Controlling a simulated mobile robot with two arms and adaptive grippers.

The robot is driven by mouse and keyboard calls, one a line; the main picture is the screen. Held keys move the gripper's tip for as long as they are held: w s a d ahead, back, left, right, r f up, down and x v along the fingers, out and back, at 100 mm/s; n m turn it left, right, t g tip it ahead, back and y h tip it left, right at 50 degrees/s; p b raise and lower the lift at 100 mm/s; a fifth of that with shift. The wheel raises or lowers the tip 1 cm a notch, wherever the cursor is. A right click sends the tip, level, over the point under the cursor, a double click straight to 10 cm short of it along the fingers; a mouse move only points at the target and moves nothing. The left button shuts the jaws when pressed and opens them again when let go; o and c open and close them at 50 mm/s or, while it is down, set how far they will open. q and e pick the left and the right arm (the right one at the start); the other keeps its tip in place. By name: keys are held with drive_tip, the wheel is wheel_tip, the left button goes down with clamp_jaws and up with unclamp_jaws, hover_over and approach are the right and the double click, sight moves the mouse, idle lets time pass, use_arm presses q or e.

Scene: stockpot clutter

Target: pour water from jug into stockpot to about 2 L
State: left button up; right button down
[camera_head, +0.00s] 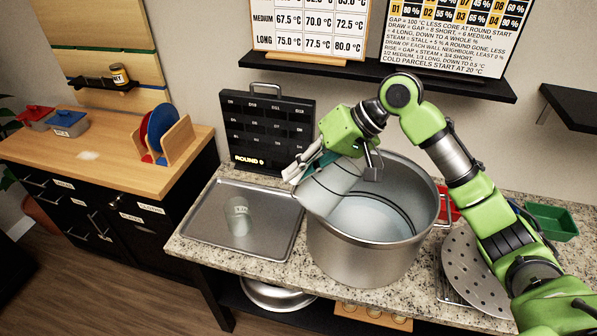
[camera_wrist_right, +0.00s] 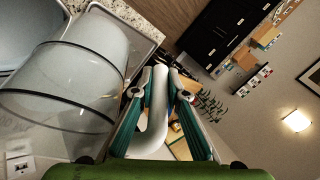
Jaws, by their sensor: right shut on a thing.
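The large steel stockpot (camera_head: 360,262) stands on the granite counter, open at the top. Its inside shows a pale bluish bottom (camera_head: 368,222); I cannot read a water level. The clear jug (camera_head: 332,184) is strongly tilted over the left part of the pot's mouth. In the right wrist view the jug (camera_wrist_right: 85,75) lies to the left, see-through with a dark band. My right gripper (camera_head: 306,165) is shut on the jug's pale handle, which shows between the teal fingers (camera_wrist_right: 158,105) in the wrist view. No clear stream shows. My left gripper is out of view.
A metal tray (camera_head: 200,228) with a clear beaker (camera_head: 238,216) lies left of the pot. A black panel (camera_head: 268,128) stands behind. A perforated steel disc (camera_head: 474,268) and a green bin (camera_head: 551,222) are to the right. A black shelf (camera_head: 400,78) hangs above.

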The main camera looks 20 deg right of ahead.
sight(303, 192)
drive_tip(key=shift+w+d+r+y, duration=0.15)
drive_tip(key=shift+d+r+y, duration=0.1)
drive_tip(key=shift+r+y, duration=0.4)
idle(0.3)
drive_tip(key=shift+w+d+r+m+y, duration=0.1)
drive_tip(key=shift+d+r+m+y, duration=0.3)
drive_tip(key=shift+d+y, duration=0.4)
idle(2.7)
drive_tip(key=shift+a, duration=0.4)
drive_tip(key=shift+a+f+h, duration=0.3)
drive_tip(key=shift+h, duration=0.35)
drive_tip(key=h, duration=0.1)
drive_tip(key=f+h, duration=0.1)
drive_tip(key=a+f+n+h, duration=0.1)
drive_tip(key=shift+s+a+f, duration=0.1)
drive_tip(key=shift+s+f, duration=0.1)
drive_tip(key=shift+s, duration=0.05)
drive_tip(key=f+h, duration=0.2)
drive_tip(key=d+f+n+t+h, duration=0.1)
drive_tip(key=f+h, duration=0.1)
drive_tip(key=shift+w+d+f, duration=0.15)
drive_tip(key=shift+f, duration=0.15)
drive_tip(key=shift+d+f+h, duration=0.15)
drive_tip(key=shift+f+h, duration=0.15)
drive_tip(key=shift+f, duration=0.1)
